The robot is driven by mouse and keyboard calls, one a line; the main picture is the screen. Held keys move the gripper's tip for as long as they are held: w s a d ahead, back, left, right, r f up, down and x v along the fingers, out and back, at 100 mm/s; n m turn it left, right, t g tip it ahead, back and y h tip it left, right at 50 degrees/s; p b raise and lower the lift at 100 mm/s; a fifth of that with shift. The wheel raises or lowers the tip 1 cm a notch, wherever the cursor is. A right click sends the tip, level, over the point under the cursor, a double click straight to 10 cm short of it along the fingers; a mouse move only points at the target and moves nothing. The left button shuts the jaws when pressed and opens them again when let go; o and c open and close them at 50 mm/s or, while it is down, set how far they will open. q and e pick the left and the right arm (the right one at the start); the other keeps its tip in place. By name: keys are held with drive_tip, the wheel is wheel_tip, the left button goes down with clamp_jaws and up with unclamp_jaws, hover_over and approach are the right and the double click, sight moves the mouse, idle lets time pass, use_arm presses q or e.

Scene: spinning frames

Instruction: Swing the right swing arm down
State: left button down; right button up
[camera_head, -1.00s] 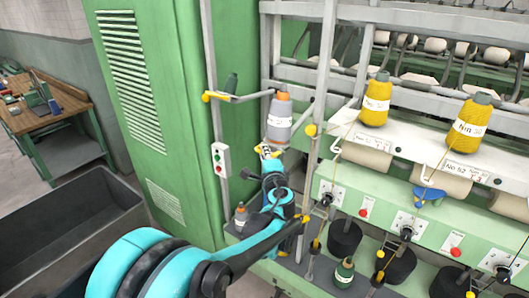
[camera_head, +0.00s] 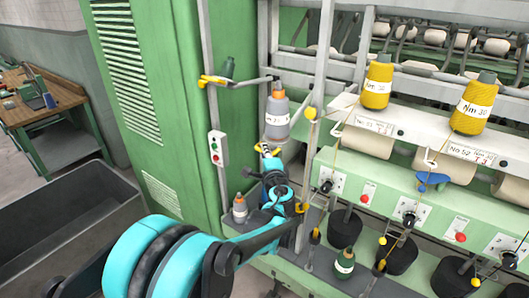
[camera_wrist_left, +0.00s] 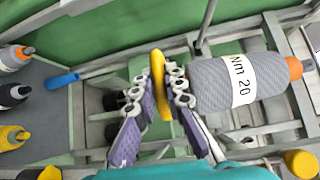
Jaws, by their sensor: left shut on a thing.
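A grey yarn bobbin with an orange tip and a white label (camera_head: 277,120) stands upright at the end of the grey bar by the green cabinet. It also shows in the left wrist view (camera_wrist_left: 215,84), lying sideways in the picture. My left gripper (camera_head: 268,153) is just below the bobbin's lower end. In the left wrist view its fingers (camera_wrist_left: 161,92) are closed on a yellow piece (camera_wrist_left: 158,70) beside the bobbin's base. I cannot tell how this piece joins the swing arm. Another yellow-ended bar (camera_head: 215,80) with a dark cone is up left. My right gripper is out of view.
Upright posts (camera_head: 316,120) stand close to the right of my left gripper. A red and green button box (camera_head: 218,149) is on the left post. Yellow bobbins (camera_head: 377,85) sit on the machine at right. An open dark bin (camera_head: 75,215) stands at left.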

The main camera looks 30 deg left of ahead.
use_arm(q)
drive_tip(key=c, duration=1.6)
unclamp_jaws()
drive_tip(key=shift+o, duration=0.2)
drive_tip(key=f+v, duration=0.1)
drive_tip(key=v, duration=1.1)
drive_tip(key=shift+r, duration=0.45)
